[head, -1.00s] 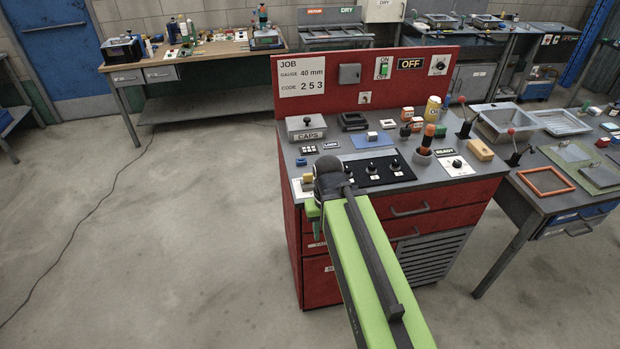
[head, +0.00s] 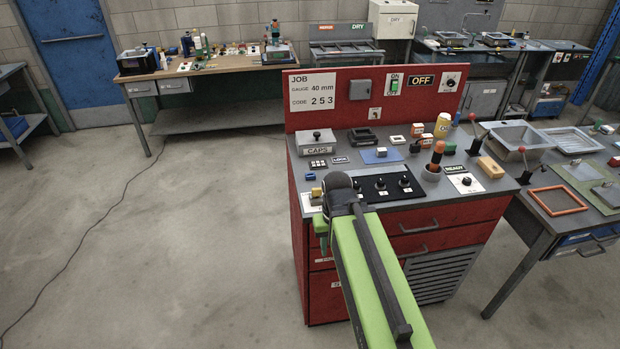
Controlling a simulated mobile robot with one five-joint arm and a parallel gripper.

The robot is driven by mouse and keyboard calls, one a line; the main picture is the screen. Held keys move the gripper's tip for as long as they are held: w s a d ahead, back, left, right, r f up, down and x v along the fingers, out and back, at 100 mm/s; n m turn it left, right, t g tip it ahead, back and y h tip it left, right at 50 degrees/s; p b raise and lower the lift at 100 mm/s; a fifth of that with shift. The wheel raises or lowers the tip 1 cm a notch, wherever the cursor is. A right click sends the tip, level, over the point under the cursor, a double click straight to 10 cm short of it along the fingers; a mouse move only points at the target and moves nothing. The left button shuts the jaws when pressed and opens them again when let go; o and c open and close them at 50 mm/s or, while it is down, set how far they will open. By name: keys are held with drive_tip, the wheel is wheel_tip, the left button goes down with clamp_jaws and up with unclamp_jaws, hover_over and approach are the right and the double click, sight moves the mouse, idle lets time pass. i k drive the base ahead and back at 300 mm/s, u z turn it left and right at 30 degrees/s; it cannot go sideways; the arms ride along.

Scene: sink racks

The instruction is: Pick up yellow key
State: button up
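A small yellow block-like piece (head: 317,192) sits on a white plate at the front left of the red bench's top (head: 345,178), just left of my arm's dark end joint. It may be the yellow key, but it is too small to tell. My gripper (head: 322,240) is at the far end of my green arm, by the bench's front left edge. Only a small green and teal part of it shows below the dark joint. Its fingers are mostly hidden, so I cannot see whether they are open or holding anything.
A black panel with several knobs (head: 382,187) lies right of my arm. A grey CAPS box (head: 318,142), an orange-handled tool in a cup (head: 436,160) and a wooden block (head: 490,167) stand on the bench. The floor at left is clear except for a cable.

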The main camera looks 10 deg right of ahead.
sight(316, 192)
drive_tip(key=k, duration=0.65)
drive_tip(key=u, duration=0.5)
drive_tip(key=i, duration=1.05)
drive_tip(key=u, duration=0.85)
drive_tip(key=i, duration=0.55)
drive_tip(key=u, duration=0.35)
